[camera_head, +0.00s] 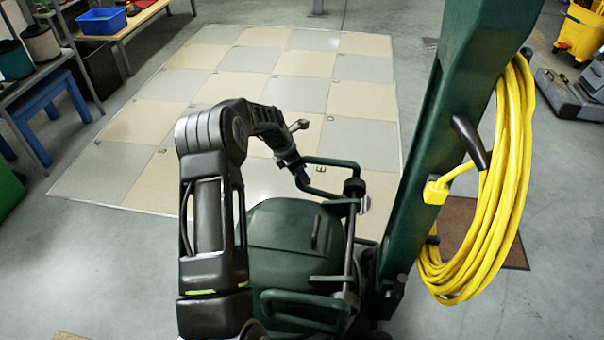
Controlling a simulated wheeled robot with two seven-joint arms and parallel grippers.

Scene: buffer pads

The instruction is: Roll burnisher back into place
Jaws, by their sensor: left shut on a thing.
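The burnisher is a dark green floor machine. Its rounded body (280,235) is below the middle of the view, and its thick green upright column (455,110) rises to the right. A coiled yellow cord (495,200) hangs on the column. Looped green bars (335,163) stand beside the body. My left arm comes in from the bottom left and arches over the body. My left gripper (301,176) is shut on the near left end of the upper green bar; its fingertips are small and partly hidden. My right gripper is not in view.
A floor area of beige and grey tiles (150,120) lies beyond the burnisher, with open floor. A bench with containers (40,80) and a blue stool (45,97) stand left. A yellow bucket (580,32), a grey machine (572,95) and a brown mat (515,245) are right.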

